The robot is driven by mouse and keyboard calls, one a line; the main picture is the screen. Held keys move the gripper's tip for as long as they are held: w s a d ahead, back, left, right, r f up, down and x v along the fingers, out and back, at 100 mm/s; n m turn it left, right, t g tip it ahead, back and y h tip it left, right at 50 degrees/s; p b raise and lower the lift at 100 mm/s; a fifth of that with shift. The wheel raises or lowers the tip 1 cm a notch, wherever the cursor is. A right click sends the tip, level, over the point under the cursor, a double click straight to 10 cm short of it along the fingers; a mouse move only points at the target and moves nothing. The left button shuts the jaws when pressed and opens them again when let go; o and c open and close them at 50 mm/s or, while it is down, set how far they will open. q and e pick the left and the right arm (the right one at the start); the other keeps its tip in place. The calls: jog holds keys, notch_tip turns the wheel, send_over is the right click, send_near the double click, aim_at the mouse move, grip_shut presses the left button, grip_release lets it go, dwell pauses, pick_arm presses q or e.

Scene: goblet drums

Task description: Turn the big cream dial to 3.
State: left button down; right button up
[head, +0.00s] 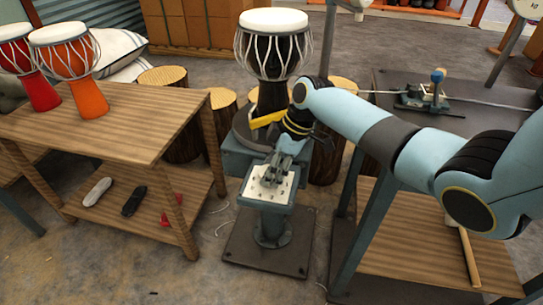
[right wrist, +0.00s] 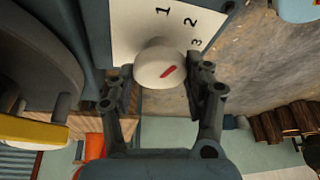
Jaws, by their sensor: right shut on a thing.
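The big cream dial (right wrist: 158,62) shows in the right wrist view as a round knob with a red mark. It sits on a white plate (right wrist: 128,38) printed with 1, 2 and 3. The red mark slants up and right, roughly toward the side with the 3. My right gripper (right wrist: 163,88) is shut on the dial, one finger on each side. In the head view the right gripper (head: 277,173) reaches down over the white plate (head: 283,196) on a grey stand, and its fingers mostly hide the dial. My left gripper is not in view.
A black goblet drum (head: 272,52) stands right behind the dial stand, close to my right wrist. A wooden table (head: 112,120) with a red drum (head: 42,92) and an orange drum (head: 88,97) is at left. A dark bench (head: 470,110) is at right.

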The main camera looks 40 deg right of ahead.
jog(key=m+p, duration=0.2)
jog(key=m+t+h+p, duration=0.1)
jog(key=m+p, duration=0.2)
jog(key=shift+s+a+r+m+t+p, duration=0.1)
jog(key=shift+a+r+m+t+p, duration=0.05)
jog(key=shift+r+m+t+p, duration=0.2)
jog(key=shift+f+m+h+p, duration=0.15)
jog(key=shift+m+h+p, duration=0.45)
jog(key=shift+m+p, duration=0.5)
jog(key=shift+f+m+t+h+p, duration=0.1)
jog(key=shift+m+t+h+p, duration=0.25)
jog(key=shift+m+p, duration=0.5)
jog(key=shift+m, duration=0.4)
jog(key=o, duration=1.2)
jog(key=shift+c, duration=0.2)
jog(key=v, duration=1.2)
jog(key=shift+a, duration=0.15)
